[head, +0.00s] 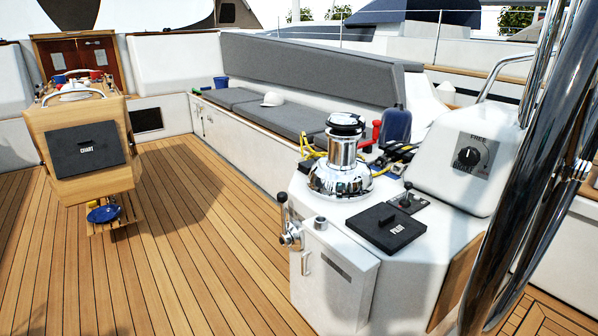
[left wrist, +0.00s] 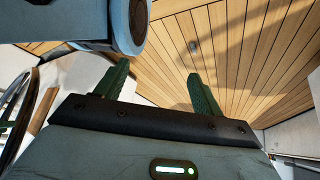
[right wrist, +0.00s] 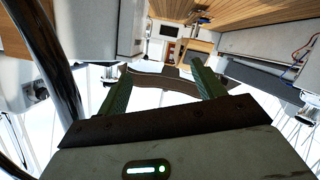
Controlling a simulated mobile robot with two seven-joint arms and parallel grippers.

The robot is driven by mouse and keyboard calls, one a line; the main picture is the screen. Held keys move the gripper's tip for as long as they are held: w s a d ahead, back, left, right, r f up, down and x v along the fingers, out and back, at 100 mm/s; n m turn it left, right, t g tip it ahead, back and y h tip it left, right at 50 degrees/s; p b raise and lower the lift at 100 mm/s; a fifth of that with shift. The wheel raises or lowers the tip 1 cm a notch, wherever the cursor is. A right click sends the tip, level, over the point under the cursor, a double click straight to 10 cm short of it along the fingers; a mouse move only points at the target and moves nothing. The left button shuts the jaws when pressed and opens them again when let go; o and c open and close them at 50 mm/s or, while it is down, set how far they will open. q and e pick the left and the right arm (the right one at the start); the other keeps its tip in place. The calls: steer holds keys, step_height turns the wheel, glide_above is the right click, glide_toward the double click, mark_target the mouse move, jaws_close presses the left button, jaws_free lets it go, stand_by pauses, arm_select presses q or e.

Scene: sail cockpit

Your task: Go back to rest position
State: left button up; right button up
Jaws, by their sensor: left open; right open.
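Neither gripper shows in the head view. In the left wrist view my left gripper (left wrist: 158,85) has its two green fingers wide apart. Nothing is between them, and the teak deck (left wrist: 225,50) lies beyond. In the right wrist view my right gripper (right wrist: 160,85) also has its fingers apart and holds nothing. It is clear of the cockpit furniture seen beyond it.
A white console with a chrome winch (head: 340,160), a black PILOT box (head: 386,227) and a lever (head: 284,215) stands in front right. Steel tubes (head: 525,170) rise at right. The wooden CHART table (head: 85,145) stands left. The deck (head: 190,250) between is clear.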

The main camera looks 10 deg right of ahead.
steer(key=s+a+f+m+g+h, duration=0.1)
steer(key=s+a+f+m+g, duration=0.15)
steer(key=s+f, duration=0.4)
steer(key=s+a+f+m+g+h, duration=0.1)
steer(key=s+a+f+m+g, duration=0.2)
steer(key=s, duration=0.7)
steer(key=s+a+f+m+g+h, duration=0.1)
steer(key=s+a+f+m+g, duration=0.1)
steer(key=s+a+f, duration=0.45)
arm_select(q)
steer(key=w+r+t+p, duration=0.1)
steer(key=w+r+p, duration=0.2)
steer(key=r+p, duration=0.6)
steer(key=w+r+t+p, duration=0.1)
steer(key=w+r+p, duration=0.1)
steer(key=r+p, duration=0.8)
steer(key=shift+w+a, duration=0.15)
steer(key=shift+w, duration=0.25)
arm_select(e)
steer(key=w+d+r+t, duration=0.1)
steer(key=w+r, duration=0.1)
steer(key=r, duration=0.8)
steer(key=w+d+r+t, duration=0.1)
steer(key=w+d+r, duration=0.1)
steer(key=r, duration=0.8)
steer(key=shift+w+r, duration=0.4)
steer(key=shift+w, duration=0.35)
steer(key=shift+n+t, duration=0.25)
